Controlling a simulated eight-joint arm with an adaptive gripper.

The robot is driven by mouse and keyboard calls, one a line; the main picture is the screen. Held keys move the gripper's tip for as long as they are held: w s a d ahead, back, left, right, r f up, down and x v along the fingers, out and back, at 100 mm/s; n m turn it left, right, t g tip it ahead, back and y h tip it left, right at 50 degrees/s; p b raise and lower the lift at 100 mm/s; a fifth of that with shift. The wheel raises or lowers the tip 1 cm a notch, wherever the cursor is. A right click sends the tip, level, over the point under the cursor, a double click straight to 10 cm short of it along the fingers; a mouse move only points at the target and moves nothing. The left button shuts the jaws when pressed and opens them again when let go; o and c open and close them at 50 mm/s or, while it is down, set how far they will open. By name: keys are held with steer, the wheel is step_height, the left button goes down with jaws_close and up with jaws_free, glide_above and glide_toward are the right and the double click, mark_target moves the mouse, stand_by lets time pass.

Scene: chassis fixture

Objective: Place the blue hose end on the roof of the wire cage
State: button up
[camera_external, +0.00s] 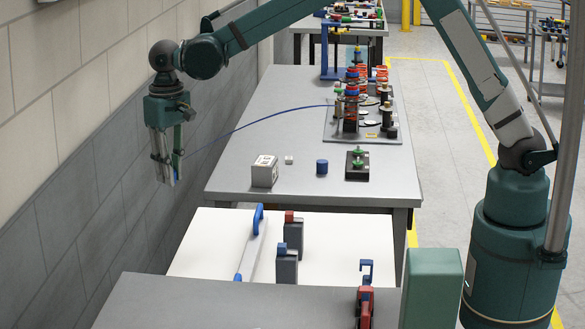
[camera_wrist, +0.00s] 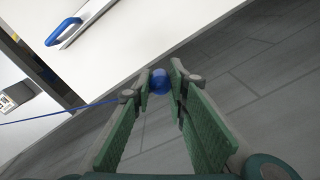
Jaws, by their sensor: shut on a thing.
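My gripper (camera_external: 168,178) hangs fingers-down at the left, beyond the left edge of the far grey table. In the wrist view my gripper (camera_wrist: 161,78) is shut on the blue hose end (camera_wrist: 160,84), a rounded blue piece between the fingertips. The thin blue hose (camera_external: 245,124) curves from my gripper to the fixture board on the table; it also runs left in the wrist view (camera_wrist: 60,114). A small whitish box (camera_external: 264,173) with dark markings stands near the table's front left. I cannot make out for sure which thing is the wire cage.
The fixture board (camera_external: 335,134) carries upright posts with red, blue and orange parts. A white cube (camera_external: 289,160), a blue cylinder (camera_external: 322,167) and a dark green-knobbed block (camera_external: 357,165) stand in front. A white surface (camera_external: 205,240) holds a blue-handled tool (camera_external: 257,220). A wall borders the left.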

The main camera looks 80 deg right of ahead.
steer(key=s+a+r+n, duration=0.2)
steer(key=s+a+r, duration=0.1)
steer(key=a, duration=1.4)
steer(key=s+a+r+n, duration=0.2)
steer(key=s+a+r, duration=0.2)
steer(key=a, duration=1.4)
steer(key=s+a+r+n, duration=0.3)
steer(key=s+a, duration=0.1)
steer(key=a, duration=1.4)
steer(key=shift+r+p, duration=0.3)
steer(key=shift+r, duration=0.05)
glide_above(161, 293)
steer(key=shift+a+f, duration=0.1)
steer(key=shift+f, duration=3.05)
steer(key=shift+f, duration=0.1)
steer(key=shift+f+p, duration=0.3)
steer(key=shift+f, duration=1.45)
steer(key=shift+f, duration=0.15)
